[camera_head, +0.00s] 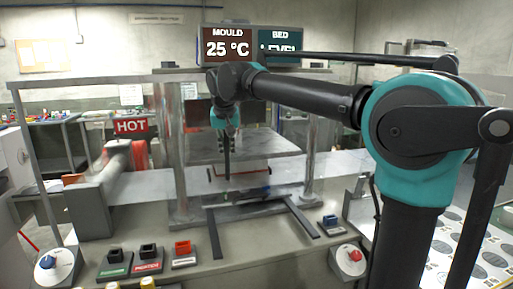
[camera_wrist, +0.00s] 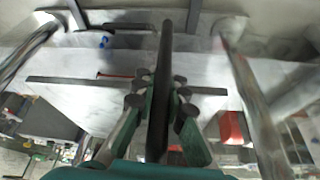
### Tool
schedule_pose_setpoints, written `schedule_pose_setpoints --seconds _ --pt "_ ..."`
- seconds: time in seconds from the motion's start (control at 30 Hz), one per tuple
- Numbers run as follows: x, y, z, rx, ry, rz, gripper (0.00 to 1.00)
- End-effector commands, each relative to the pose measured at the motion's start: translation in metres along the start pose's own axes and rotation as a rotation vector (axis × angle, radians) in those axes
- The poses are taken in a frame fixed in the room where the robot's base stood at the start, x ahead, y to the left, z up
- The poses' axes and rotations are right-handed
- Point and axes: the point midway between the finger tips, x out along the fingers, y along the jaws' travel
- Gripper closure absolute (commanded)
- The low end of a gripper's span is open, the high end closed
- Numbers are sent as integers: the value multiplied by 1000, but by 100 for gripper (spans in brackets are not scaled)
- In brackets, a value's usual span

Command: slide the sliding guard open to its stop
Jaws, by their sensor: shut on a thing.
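My gripper (camera_head: 227,136) hangs in front of the press, between its two upright columns, pointing down. In the wrist view its fingers (camera_wrist: 158,98) are closed around a long dark upright bar (camera_wrist: 165,45), which looks like the sliding guard's handle. The bar also shows in the head view (camera_head: 227,167), its lower end near the front edge of the press. The guard's pane is hard to make out, and I cannot tell exactly where its edges or stop lie.
The left column (camera_head: 168,150) and right column (camera_head: 311,150) flank my gripper. A HOT sign (camera_head: 131,126) stands above the barrel at left. On the bench are a blue knob (camera_head: 47,262), a red knob (camera_head: 355,255) and an orange-topped switch (camera_head: 183,248). A display reads 25 °C (camera_head: 227,47).

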Motion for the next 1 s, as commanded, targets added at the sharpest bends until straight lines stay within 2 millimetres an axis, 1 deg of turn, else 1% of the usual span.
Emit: schedule_pose_setpoints --seconds 0.03,0.1,0.2,0.3,0.4,0.5,0.63,0.8,1.0 --pt "-2 -20 4 -7 -1 -3 100" --pt "-3 -43 8 -8 0 -2 100" --pt "-6 -72 13 -6 -1 -2 100" --pt "-8 -97 18 -6 -1 -1 100" --pt "-9 -118 22 -4 -1 -2 100" --pt "-10 -133 24 -3 0 -1 100" --pt "-11 -145 26 -1 0 0 100" --pt "-12 -152 28 -1 0 0 100" --pt "-12 -154 28 -1 0 -3 100"
